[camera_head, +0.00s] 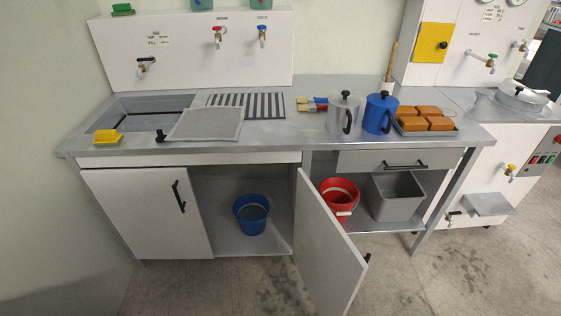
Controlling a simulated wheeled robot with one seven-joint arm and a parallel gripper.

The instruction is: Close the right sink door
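The right sink door (327,252) is a white panel under the counter. It stands wide open, swung outward toward the front right, with a black handle (366,259) partly showing at its free edge. The left sink door (146,211) beside it is shut, with a black handle (179,196). The open cupboard (271,190) between them shows a blue bucket (252,213) on its floor. My gripper is not in view.
A red bucket (338,197) and a grey bin (396,195) stand on the shelf right of the open door, partly behind it. The counter (270,136) holds pots, loaves and a mat. The floor (215,288) in front is clear.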

